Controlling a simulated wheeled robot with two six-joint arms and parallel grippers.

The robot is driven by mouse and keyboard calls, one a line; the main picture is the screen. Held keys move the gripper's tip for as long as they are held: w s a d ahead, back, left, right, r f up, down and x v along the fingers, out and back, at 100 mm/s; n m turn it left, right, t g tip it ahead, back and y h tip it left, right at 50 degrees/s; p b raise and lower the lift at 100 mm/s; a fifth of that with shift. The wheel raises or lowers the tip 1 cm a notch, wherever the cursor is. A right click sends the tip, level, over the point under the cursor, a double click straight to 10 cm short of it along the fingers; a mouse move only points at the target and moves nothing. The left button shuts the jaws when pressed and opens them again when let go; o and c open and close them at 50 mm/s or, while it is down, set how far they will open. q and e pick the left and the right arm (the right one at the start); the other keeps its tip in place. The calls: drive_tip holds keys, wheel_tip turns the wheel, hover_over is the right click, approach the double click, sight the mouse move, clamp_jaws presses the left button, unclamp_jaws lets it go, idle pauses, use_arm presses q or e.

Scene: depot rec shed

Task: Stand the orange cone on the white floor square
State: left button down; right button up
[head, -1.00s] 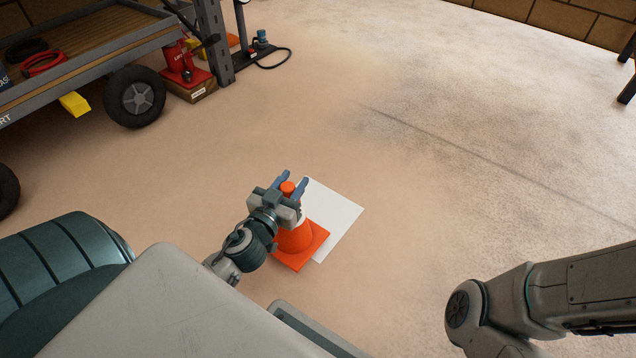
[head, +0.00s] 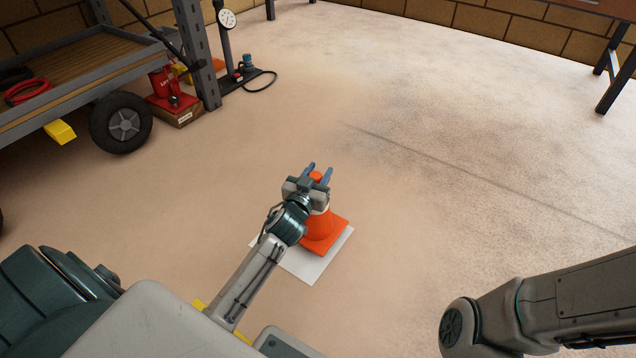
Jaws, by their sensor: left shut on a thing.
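The orange cone (head: 324,234) has a square base and a pale band, and it looks upright. My left gripper (head: 318,174) is shut on it near its top, with the orange tip showing between the blue fingers. The white floor square (head: 313,268) lies under and on the near side of the cone in the picture. The cone's base covers the square's far part and seems to reach past its far right edge. I cannot tell whether the base touches the floor. My left wrist hides part of the cone and square. My right gripper is out of view.
A flat cart (head: 60,103) with black tyres stands at the left. Beside it are a red jack (head: 168,90) on a box, a grey post and a pump with a gauge (head: 227,18). A dark-legged table (head: 612,75) is at the far right. The middle floor is clear.

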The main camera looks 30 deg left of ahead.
use_arm(q)
wheel_tip(320, 180, down, 3)
drive_tip(key=shift+f+b, duration=0.1)
drive_tip(key=shift+b, duration=1.1)
drive_tip(key=c, duration=0.9)
unclamp_jaws()
drive_tip(key=shift+s, duration=0.15)
drive_tip(key=s, duration=0.4)
drive_tip(key=s+d, duration=0.1)
drive_tip(key=s, duration=0.6)
drive_tip(key=shift+s+d, duration=0.2)
drive_tip(key=shift+s, duration=0.15)
